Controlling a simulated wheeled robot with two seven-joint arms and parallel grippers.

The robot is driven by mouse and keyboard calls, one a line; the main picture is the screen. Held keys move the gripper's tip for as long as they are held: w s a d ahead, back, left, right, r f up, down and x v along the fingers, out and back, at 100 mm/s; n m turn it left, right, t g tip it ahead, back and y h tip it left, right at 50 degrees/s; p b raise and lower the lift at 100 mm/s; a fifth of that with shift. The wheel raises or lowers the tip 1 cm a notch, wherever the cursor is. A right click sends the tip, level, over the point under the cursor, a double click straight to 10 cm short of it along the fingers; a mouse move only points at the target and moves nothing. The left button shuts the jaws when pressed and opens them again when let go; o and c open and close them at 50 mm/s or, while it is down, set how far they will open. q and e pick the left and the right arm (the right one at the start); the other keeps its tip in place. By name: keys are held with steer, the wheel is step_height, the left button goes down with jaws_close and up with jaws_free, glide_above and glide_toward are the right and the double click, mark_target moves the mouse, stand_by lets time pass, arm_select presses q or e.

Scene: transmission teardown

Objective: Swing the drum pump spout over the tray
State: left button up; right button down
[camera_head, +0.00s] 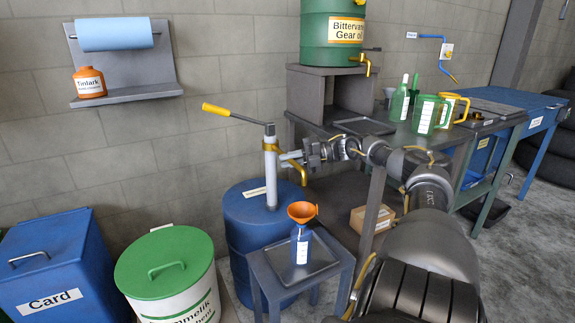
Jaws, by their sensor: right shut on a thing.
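The drum pump (271,178) stands upright on the blue drum (240,235), with a pale column and a yellow-gripped lever (218,111) pointing up and left. Its short yellow spout (301,173) points right and bends down, above the drum's right edge and the far side of the small stand. My right gripper (289,157) reaches in from the right and is shut on the spout near the column; its fingers partly hide it. The dark tray (325,262) lies on the small stand. A blue bottle (301,246) with an orange funnel (302,211) stands upright on it. My left gripper is out of view.
A green oil drum (332,35) sits on a raised stand on the grey workbench (315,118). Green jugs (427,113) stand there too. A green-lidded bin (165,262) and a blue card bin (62,265) are at left. A cardboard box (372,218) lies beneath the bench.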

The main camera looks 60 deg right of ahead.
steer(key=shift+d+r, duration=0.15)
steer(key=c, duration=1.4)
jaws_free()
steer(key=shift+o, duration=0.2)
